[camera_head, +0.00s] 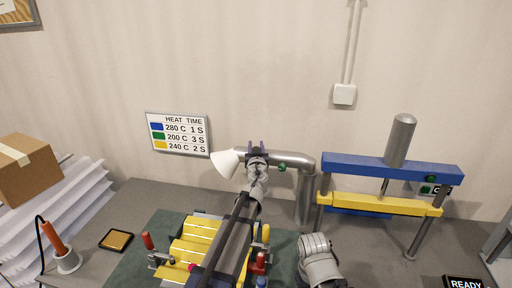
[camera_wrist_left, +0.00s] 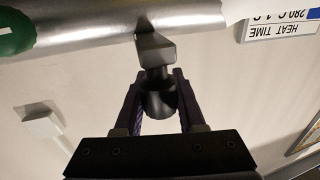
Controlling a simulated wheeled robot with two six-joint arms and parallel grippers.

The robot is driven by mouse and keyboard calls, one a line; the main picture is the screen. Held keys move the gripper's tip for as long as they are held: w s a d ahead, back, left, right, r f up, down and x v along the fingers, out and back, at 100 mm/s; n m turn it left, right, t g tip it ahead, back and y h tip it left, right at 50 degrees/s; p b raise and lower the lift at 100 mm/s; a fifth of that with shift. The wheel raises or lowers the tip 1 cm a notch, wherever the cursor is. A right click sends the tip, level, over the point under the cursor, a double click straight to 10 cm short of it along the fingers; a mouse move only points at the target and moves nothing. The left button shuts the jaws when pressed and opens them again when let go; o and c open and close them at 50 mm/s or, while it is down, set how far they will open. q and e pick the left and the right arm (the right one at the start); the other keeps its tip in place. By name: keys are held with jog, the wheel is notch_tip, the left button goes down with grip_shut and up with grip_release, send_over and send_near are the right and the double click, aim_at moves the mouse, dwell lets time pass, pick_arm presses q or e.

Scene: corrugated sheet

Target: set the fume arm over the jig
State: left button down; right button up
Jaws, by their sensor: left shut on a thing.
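The fume arm (camera_head: 296,159) is a silver pipe bent from an upright post, with a white cone hood (camera_head: 226,163) at its left end. Its pipe also crosses the top of the left wrist view (camera_wrist_left: 110,32). My left gripper (camera_head: 257,150) is shut on the fume arm's handle, a grey stub with a dark rounded end (camera_wrist_left: 160,98) between the fingers. The jig (camera_head: 192,250) has yellow panels and red-topped clamps and sits on a green mat. My left arm hides its right part. The hood shows above the jig's far side in the picture. My right gripper is out of view.
A blue and yellow press (camera_head: 392,167) stands at the right. A soldering iron in its stand (camera_head: 68,261), a small yellow pad (camera_head: 117,240) and a cardboard box (camera_head: 28,168) on stacked white sheets are at the left. A heat-time sign (camera_head: 178,133) is on the wall.

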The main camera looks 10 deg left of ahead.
pick_arm(q)
jog(key=shift+s, duration=0.1)
dwell(0.7)
jog(key=shift+s+d+n+y, duration=0.2)
jog(key=shift+s+n+y, duration=0.1)
jog(key=shift+s+y, duration=0.25)
jog(key=s+d+n+g+y, duration=0.4)
jog(key=s+n+y, duration=0.1)
jog(key=s+y, duration=0.2)
jog(key=shift+s+d, duration=0.35)
jog(key=shift+s, duration=0.35)
jog(key=c, duration=0.5)
grip_release()
jog(key=shift+s, duration=0.1)
